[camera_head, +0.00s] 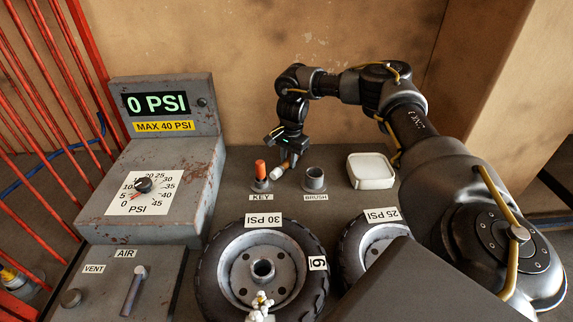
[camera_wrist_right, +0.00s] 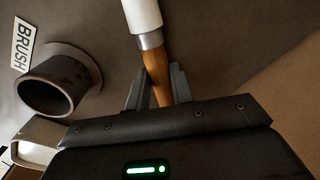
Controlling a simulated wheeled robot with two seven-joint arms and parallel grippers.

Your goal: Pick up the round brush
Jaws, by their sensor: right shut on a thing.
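The round brush (camera_wrist_right: 152,62) has a brown wooden handle, a metal collar and a white head. My right gripper (camera_wrist_right: 154,92) is shut on its wooden handle in the wrist view. In the head view my right gripper (camera_head: 286,163) is over the back of the bench, and the white brush head (camera_head: 275,174) shows at its lower left, tilted. The brush is out of its cup (camera_head: 315,181), which stands empty to the right behind the BRUSH label (camera_head: 316,197). The cup also shows in the wrist view (camera_wrist_right: 52,90). My left gripper is not in view.
An orange-handled key (camera_head: 261,170) stands in its holder left of the brush. A white box (camera_head: 371,171) is right of the cup. Two wheels (camera_head: 215,275) lie in front. A rusty gauge console (camera_head: 175,185) stands at the left, with red bars beyond.

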